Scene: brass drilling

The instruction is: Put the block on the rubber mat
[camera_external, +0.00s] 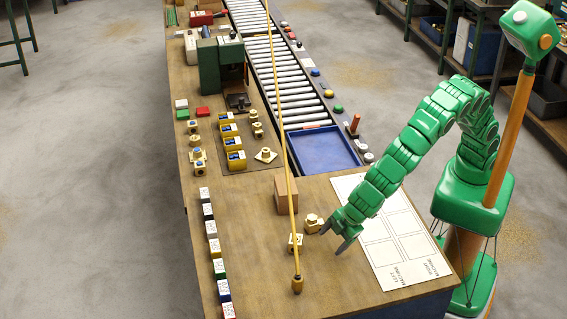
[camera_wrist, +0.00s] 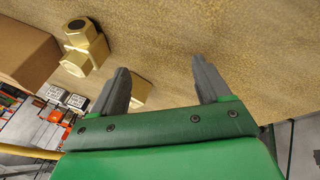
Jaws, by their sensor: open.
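A plain brown block (camera_external: 286,195) stands on the bench left of the white printed sheet. A brown block (camera_wrist: 20,50) also shows at the left edge of the wrist view. A dark, flat mat (camera_external: 250,146), possibly the rubber one, lies farther up the bench under yellow bins and brass parts. My gripper (camera_external: 333,241) is open and empty, low over the bench, right of the brass fittings. In the wrist view its fingers (camera_wrist: 160,64) are apart with bare bench between them; the left finger partly hides a pale brass piece (camera_wrist: 139,91).
Two brass fittings stand near my gripper, one (camera_external: 313,223) close to its fingers and one (camera_external: 295,242) farther left. A yellow pole ends in a brass weight (camera_external: 297,285). The printed sheet (camera_external: 388,240) lies under my arm. A blue tray (camera_external: 322,149) sits beyond.

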